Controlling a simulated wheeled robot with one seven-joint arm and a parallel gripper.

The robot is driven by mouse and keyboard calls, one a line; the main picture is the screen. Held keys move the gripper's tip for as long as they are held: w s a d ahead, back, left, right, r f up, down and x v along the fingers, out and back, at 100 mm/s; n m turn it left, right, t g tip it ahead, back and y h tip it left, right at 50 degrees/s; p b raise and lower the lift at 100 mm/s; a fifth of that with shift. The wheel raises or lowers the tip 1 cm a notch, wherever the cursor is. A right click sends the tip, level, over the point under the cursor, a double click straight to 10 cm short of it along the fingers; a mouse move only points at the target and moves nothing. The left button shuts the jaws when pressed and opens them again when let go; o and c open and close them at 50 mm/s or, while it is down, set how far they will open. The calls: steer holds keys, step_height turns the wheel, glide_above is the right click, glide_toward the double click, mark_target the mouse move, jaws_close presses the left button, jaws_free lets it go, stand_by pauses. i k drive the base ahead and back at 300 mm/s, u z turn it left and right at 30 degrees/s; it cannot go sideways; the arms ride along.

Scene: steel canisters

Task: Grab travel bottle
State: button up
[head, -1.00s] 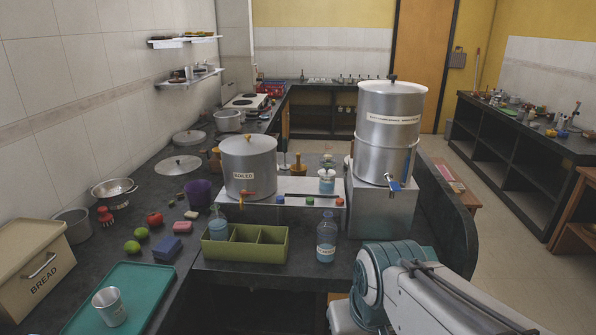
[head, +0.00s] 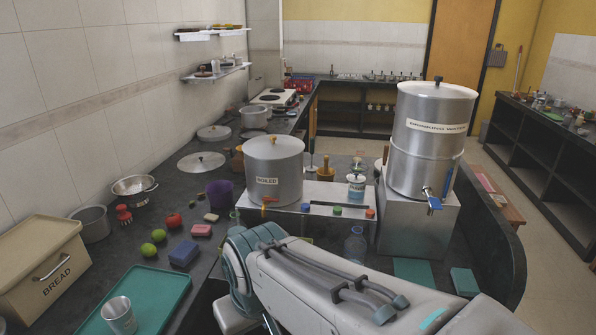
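Several small clear bottles show, and I cannot read which label is the travel bottle's. One bottle with blue liquid (head: 355,246) stands on the dark counter in front of the steel stand, its lower part hidden behind my arm. A second labelled bottle (head: 356,188) stands on top of the stand, between the two canisters. A third bottle (head: 235,218) shows only at its top. The green divided caddy below it is almost wholly hidden by my arm. My gripper is not in view; only my arm's links cross the lower middle.
A lidded steel canister marked BOILED (head: 273,170) stands on the low steel stand (head: 318,190). A tall canister with a tap (head: 432,140) stands on a steel box (head: 405,225). Limes, a tomato, sponges and a purple cup (head: 219,193) lie left. A teal tray (head: 160,290) is front left.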

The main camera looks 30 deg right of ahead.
mark_target(359, 169)
steer(key=z, duration=0.05)
steer(key=i, duration=0.6)
steer(key=z, duration=0.9)
steer(key=i, duration=0.4)
steer(key=z, duration=0.5)
